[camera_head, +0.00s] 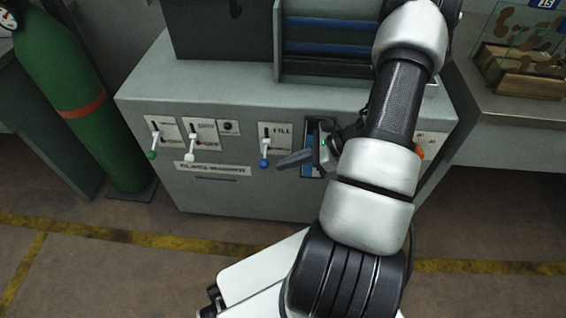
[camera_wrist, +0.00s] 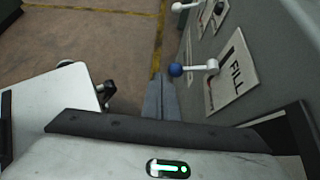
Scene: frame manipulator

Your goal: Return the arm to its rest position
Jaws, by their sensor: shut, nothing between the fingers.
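My arm reaches out over the front of a grey cabinet (camera_head: 150,98) in the head view. My gripper (camera_head: 284,163) is shut and empty, its fingers pointing left just below the blue-knobbed lever. In the wrist view my gripper (camera_wrist: 160,82) also shows with its fingers together. The blue-knobbed lever (camera_head: 264,155) sits on the plate marked FILL. The same blue-knobbed lever (camera_wrist: 200,68) is close to the fingertips in the wrist view; whether they touch I cannot tell. My forearm hides part of the cabinet's right side.
A green-knobbed lever (camera_head: 154,142) and a white-knobbed lever (camera_head: 191,146) are on the panel to the left. A green gas cylinder (camera_head: 75,95) stands left of the cabinet. A bench (camera_head: 520,104) is at right. The floor (camera_head: 130,275) in front, with yellow lines, is clear.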

